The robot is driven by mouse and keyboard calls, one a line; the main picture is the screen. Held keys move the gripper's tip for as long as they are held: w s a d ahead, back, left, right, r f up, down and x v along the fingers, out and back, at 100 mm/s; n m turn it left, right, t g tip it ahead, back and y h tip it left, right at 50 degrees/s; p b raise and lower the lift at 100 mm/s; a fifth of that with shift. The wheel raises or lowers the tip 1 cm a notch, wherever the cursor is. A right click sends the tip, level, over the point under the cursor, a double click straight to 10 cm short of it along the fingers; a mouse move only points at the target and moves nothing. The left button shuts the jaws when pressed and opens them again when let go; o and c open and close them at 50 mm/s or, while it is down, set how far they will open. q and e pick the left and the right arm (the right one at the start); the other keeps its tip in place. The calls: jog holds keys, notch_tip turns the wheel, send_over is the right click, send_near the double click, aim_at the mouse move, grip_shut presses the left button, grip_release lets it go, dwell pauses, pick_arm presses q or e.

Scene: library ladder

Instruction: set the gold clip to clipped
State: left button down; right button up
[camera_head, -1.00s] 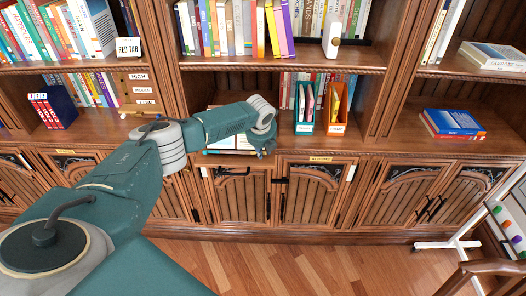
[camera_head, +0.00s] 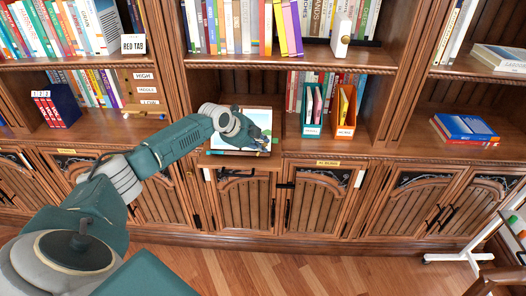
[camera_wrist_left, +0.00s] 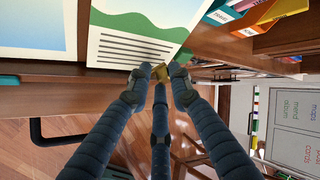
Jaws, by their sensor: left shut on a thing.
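The gold clip (camera_wrist_left: 160,72) shows in the left wrist view between the fingertips of my left gripper (camera_wrist_left: 158,80), at the edge of a printed page (camera_wrist_left: 135,45) with green hills and dark text lines. My left gripper is shut on the clip. In the head view my left gripper (camera_head: 264,143) is in front of the right side of the open picture book (camera_head: 228,143) on the shelf. The fingers partly hide the clip, and I cannot tell whether it grips the page. My right gripper is not in view.
A teal bin (camera_head: 312,130) and an orange bin (camera_head: 345,131) stand just right of the book. Cabinet doors (camera_head: 245,202) lie below the shelf edge. Blue books (camera_head: 465,128) lie further right, and a binder set (camera_head: 55,107) stands at left.

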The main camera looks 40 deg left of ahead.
pick_arm(q)
jog(key=n+t+b, duration=0.1)
jog(key=n+b, duration=0.1)
jog(key=a+n+t+b, duration=0.1)
jog(key=b, duration=0.1)
jog(key=shift+s+r+n+t, duration=0.1)
jog(key=shift+s+n+t, duration=0.2)
jog(key=shift+n, duration=0.1)
jog(key=shift+s+a+r+n+t+b, duration=0.1)
jog(key=shift+a+n+t+b, duration=0.3)
jog(key=shift+n+b, duration=0.4)
jog(key=shift+s+r+n+t+b, duration=0.1)
jog(key=shift+r+n+t+b, duration=0.05)
jog(key=shift+n+t+b, duration=0.2)
jog(key=shift+a, duration=0.1)
jog(key=shift+r, duration=0.15)
jog(key=c, duration=1.7)
grip_release()
